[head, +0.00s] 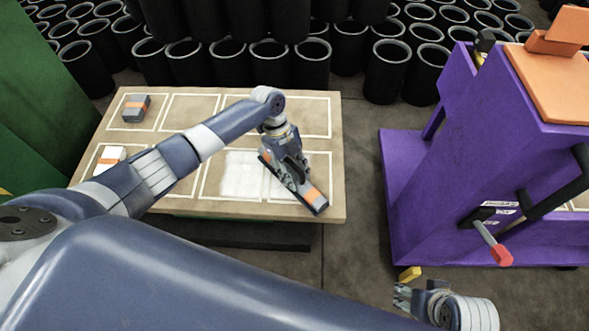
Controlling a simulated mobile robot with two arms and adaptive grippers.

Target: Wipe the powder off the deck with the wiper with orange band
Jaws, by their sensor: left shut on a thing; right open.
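The tan deck (333,150) carries white outlined rectangles. White powder (240,176) covers much of one front rectangle near the middle. My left gripper (293,176) is shut on a long dark wiper with an orange band (314,203), which lies slantwise over the front right rectangle, to the right of the powder. I cannot tell whether the wiper touches the deck. My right gripper (405,298) is open and empty, low in the picture, right of the deck and in front of the purple machine.
A grey block with an orange band (136,109) lies at the deck's back left; a white one with an orange band (110,157) lies at front left, partly behind my arm. Black sleeves (388,73) crowd the back. A purple machine (431,175) with a red-tipped lever stands right.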

